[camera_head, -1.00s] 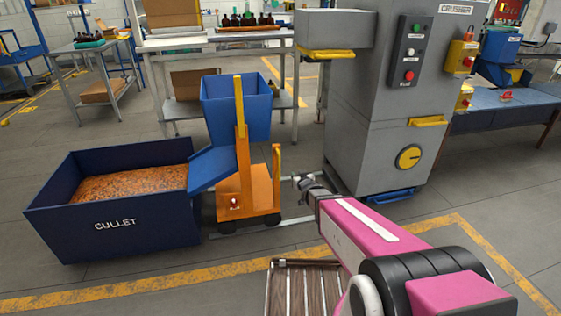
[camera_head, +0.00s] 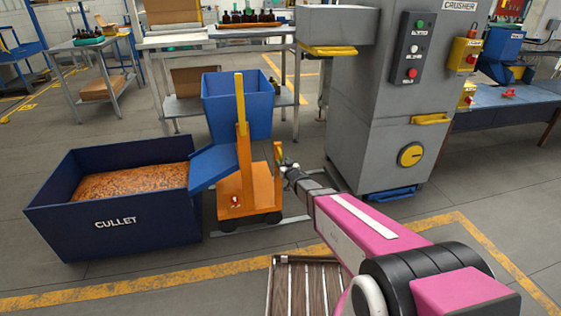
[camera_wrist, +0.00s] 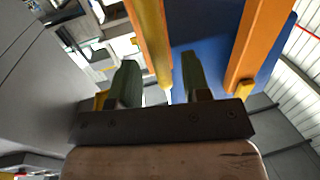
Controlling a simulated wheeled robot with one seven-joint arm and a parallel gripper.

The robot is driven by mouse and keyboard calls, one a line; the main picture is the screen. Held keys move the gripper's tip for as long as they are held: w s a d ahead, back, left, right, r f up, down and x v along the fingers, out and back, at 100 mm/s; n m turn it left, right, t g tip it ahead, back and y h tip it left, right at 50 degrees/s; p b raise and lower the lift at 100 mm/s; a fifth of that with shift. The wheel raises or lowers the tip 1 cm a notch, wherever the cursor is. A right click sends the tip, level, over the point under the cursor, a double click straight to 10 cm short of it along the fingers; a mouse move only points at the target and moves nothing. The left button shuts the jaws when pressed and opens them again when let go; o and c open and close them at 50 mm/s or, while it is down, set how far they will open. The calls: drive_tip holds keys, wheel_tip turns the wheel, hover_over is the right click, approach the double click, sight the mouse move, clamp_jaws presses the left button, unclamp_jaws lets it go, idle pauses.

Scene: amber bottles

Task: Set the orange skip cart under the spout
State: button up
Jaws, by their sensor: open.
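The orange skip cart (camera_head: 235,196) stands on the floor left of the crusher, with its blue hopper (camera_head: 237,105) on top and a sloped blue lip (camera_head: 214,166) reaching the cullet bin's edge. A tall yellow bar rises at its front. My gripper (camera_head: 284,163) is at the cart's right side, close to an orange upright (camera_head: 278,158). In the wrist view my open fingers (camera_wrist: 159,80) appear either side of a yellow-orange bar (camera_wrist: 150,40); contact cannot be told. A grey box with a yellow lower edge (camera_head: 328,51), seemingly the spout, juts left from the crusher (camera_head: 375,120).
The blue cullet bin (camera_head: 120,235), filled with brown pieces, stands directly left of the cart. Tables with bottles (camera_head: 215,38) stand behind. Light floor rails (camera_head: 265,228) run beside the cart toward the crusher.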

drive_tip(key=shift+x, duration=1.4)
drive_tip(key=shift+c, duration=0.3)
clamp_jaws()
drive_tip(key=w+d, duration=0.4)
drive_tip(key=d, duration=1)
drive_tip(key=w+d, duration=0.4)
drive_tip(key=d, duration=1)
drive_tip(key=w+d, duration=0.4)
drive_tip(key=d, duration=1)
drive_tip(key=shift+d, duration=0.35)
drive_tip(key=shift+w+d, duration=0.1)
drive_tip(key=shift+w, duration=0.05)
drive_tip(key=shift+o, duration=0.3)
unclamp_jaws()
